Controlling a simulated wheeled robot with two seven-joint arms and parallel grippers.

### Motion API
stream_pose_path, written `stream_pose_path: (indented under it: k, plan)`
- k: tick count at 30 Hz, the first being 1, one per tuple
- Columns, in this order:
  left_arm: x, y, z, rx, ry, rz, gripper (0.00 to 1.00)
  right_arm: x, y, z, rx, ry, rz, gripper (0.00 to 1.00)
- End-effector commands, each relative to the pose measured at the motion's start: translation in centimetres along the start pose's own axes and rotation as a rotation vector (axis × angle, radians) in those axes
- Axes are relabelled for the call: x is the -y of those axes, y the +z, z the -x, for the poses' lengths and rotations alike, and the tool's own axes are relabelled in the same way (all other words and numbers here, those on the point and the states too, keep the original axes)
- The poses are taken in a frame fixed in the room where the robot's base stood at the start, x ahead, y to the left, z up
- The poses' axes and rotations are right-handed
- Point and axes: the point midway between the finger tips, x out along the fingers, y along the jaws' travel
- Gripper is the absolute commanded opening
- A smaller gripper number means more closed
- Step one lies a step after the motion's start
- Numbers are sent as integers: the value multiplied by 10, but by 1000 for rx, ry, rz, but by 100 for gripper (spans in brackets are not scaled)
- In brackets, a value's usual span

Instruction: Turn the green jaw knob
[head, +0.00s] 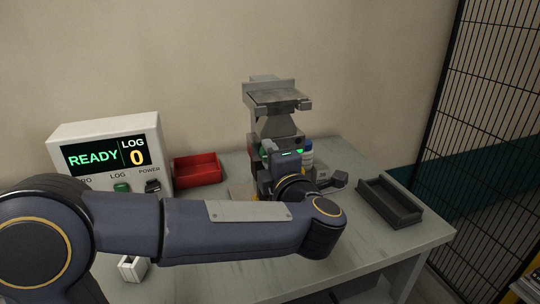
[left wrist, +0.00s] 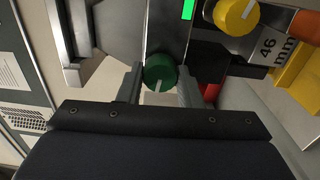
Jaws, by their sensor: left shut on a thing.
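The green jaw knob (left wrist: 160,72) shows in the left wrist view, round with a pale pointer line on its face. My left gripper (left wrist: 158,88) is shut on it, one finger on each side. In the head view my left gripper (head: 285,170) is at the front of the grey metal clamp stand (head: 277,125), and the arm and hand hide the knob there. A yellow knob (left wrist: 236,15) sits up and to the right of the green one in the wrist view. My right gripper is not in view.
A white box (head: 105,155) reading READY and LOG 0 stands at the left of the table (head: 350,235). A red bin (head: 198,170) is behind, and a dark tray (head: 390,202) lies at the right. A label reading 46 mm (left wrist: 270,48) is near the yellow knob.

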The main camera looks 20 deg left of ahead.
Motion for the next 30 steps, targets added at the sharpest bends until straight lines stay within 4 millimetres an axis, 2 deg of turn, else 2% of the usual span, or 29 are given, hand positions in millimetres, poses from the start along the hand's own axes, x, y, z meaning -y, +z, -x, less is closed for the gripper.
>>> stream_pose_path:
  k: [9, 10, 15, 24, 30]
  plan:
    - [1, 0, 0, 2, -1, -2, 9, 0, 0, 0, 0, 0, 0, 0]
    - [1, 0, 0, 2, -1, -2, 35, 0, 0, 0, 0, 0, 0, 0]
    - [1, 0, 0, 1, -1, -1, 54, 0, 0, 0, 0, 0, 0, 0]
    - [0, 0, 3, 2, 0, 0, 54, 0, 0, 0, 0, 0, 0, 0]
    - [1, 1, 31, 6, 1, 0, 54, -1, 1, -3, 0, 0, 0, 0]
